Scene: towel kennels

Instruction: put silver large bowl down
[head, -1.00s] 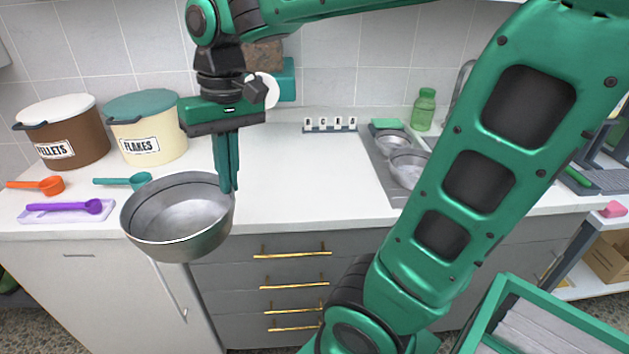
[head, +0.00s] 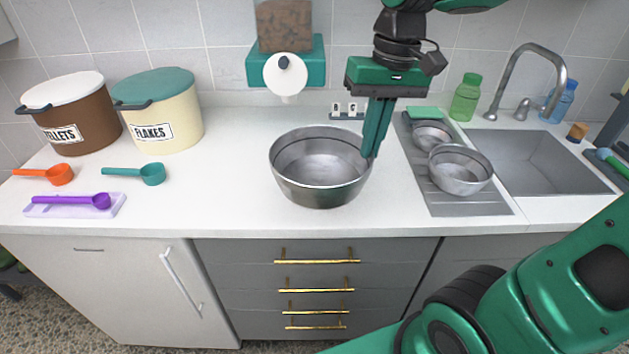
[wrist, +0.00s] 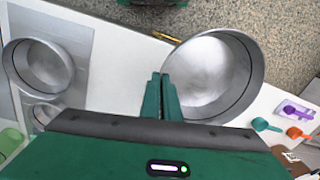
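The large silver bowl (head: 318,190) is upright over the white counter, left of the drying mat. My gripper (head: 370,155) points down with its fingers shut on the bowl's right rim. In the wrist view the fingers of my gripper (wrist: 161,95) pinch the rim, and the empty inside of the large silver bowl (wrist: 208,72) shows. I cannot tell whether the bowl's base touches the counter.
Two smaller metal bowls, the nearer one (head: 460,172) and the farther one (head: 431,136), sit on the grey mat (head: 470,205) beside the sink (head: 540,160). Scoops and two tubs stand left. A teal dispenser (head: 258,72) is behind.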

